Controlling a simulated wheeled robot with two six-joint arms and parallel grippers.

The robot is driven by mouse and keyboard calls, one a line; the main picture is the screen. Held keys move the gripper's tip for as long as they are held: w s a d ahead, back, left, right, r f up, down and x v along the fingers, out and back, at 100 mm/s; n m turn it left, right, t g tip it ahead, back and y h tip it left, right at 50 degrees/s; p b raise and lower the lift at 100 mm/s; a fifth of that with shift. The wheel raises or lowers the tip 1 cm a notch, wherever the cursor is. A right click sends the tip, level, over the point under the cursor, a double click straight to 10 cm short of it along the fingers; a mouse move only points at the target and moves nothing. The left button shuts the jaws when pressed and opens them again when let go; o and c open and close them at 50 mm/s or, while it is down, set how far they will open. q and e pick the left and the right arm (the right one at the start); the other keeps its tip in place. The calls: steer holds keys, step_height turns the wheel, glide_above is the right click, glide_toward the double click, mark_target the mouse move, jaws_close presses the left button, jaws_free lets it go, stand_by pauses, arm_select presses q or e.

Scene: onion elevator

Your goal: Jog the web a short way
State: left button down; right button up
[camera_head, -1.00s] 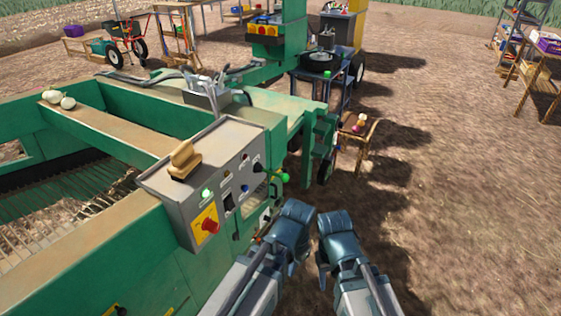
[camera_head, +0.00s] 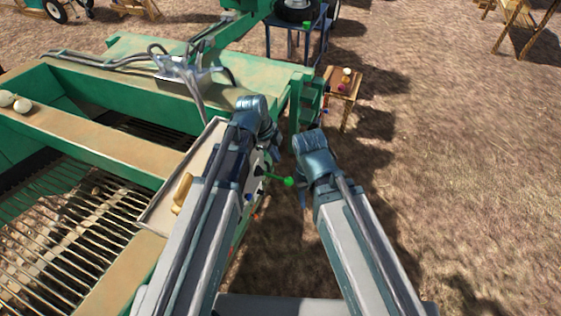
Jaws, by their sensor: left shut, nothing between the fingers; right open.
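The web (camera_head: 48,222), a bed of parallel metal rods, lies inside the green machine frame at the left. The grey control box (camera_head: 158,212) stands on the frame's near right corner. My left arm covers most of its switch face, so the buttons are largely hidden. A lever with a green ball knob (camera_head: 288,181) sticks out to the right from that face. My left gripper (camera_head: 273,152) is shut and empty, pointing down above the lever, apart from the knob. My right gripper (camera_head: 303,198) is open and empty, just right of the knob; its fingers are mostly hidden by its wrist.
A wooden-handled brush (camera_head: 181,191) lies on the control box. Bare soil to the right is open.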

mark_target(288, 179)
arm_select(q)
steer(key=shift+w, duration=0.1)
stand_by(0.3)
steer(key=b+x, duration=1.3)
steer(key=shift+d+f+b, duration=0.15)
steer(key=shift+f+b, duration=0.15)
steer(key=shift+f, duration=0.1)
steer(key=shift+f, duration=0.1)
